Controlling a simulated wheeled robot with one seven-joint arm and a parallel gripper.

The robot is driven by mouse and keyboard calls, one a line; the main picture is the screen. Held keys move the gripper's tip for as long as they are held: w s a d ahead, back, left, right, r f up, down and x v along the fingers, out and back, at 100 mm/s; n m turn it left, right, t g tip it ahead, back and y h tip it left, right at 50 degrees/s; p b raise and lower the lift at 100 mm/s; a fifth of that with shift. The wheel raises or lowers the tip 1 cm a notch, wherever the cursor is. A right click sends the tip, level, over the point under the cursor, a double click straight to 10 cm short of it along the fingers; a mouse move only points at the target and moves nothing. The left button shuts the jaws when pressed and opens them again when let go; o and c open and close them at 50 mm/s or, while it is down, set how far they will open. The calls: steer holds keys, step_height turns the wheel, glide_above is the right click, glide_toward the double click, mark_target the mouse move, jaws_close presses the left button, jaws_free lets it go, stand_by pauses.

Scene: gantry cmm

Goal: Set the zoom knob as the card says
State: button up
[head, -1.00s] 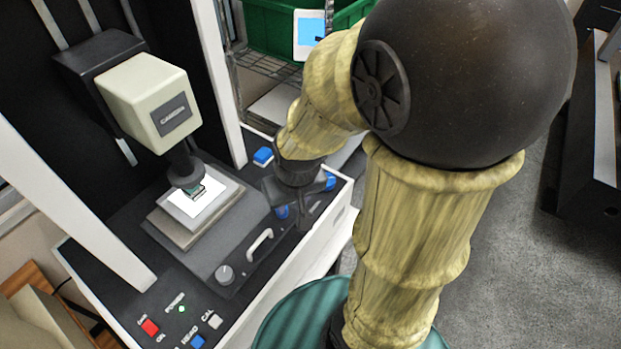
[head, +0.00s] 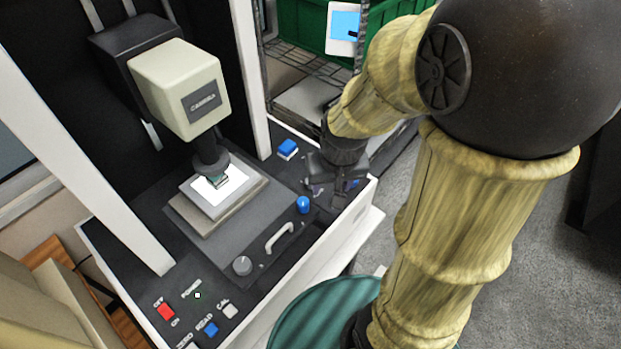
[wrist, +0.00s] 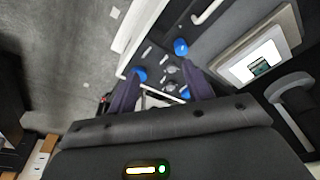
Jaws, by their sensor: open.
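A blue knob (head: 303,204) stands just left of my gripper (head: 340,197), which is over the panel's right end. In the wrist view my gripper (wrist: 162,88) is open, with blue knobs (wrist: 181,47) and small grey fittings around and between its fingers. I see nothing held. A white card with a blue patch (head: 343,27) shows at the top; its content is not readable, and it may be the task's card.
The camera head (head: 180,90) hangs over a stage (head: 200,222) with a small part. A blue button (head: 288,148) is at the back of the panel. Red, blue and white buttons line the front left. A green bin (head: 305,25) is behind. Grey floor is open at right.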

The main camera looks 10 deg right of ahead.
steer(key=w+f+m+g+b, duration=0.2)
steer(key=w+m, duration=0.5)
steer(key=w, duration=1.1)
step_height(320, 180, down, 2)
steer(key=shift+w+m+b, duration=0.3)
steer(key=shift+m+b, duration=0.1)
steer(key=shift+b, duration=0.05)
steer(key=shift+a, duration=0.1)
steer(key=shift+f, duration=0.15)
step_height(320, 180, down, 17)
steer(key=p, duration=0.4)
steer(key=c, duration=1)
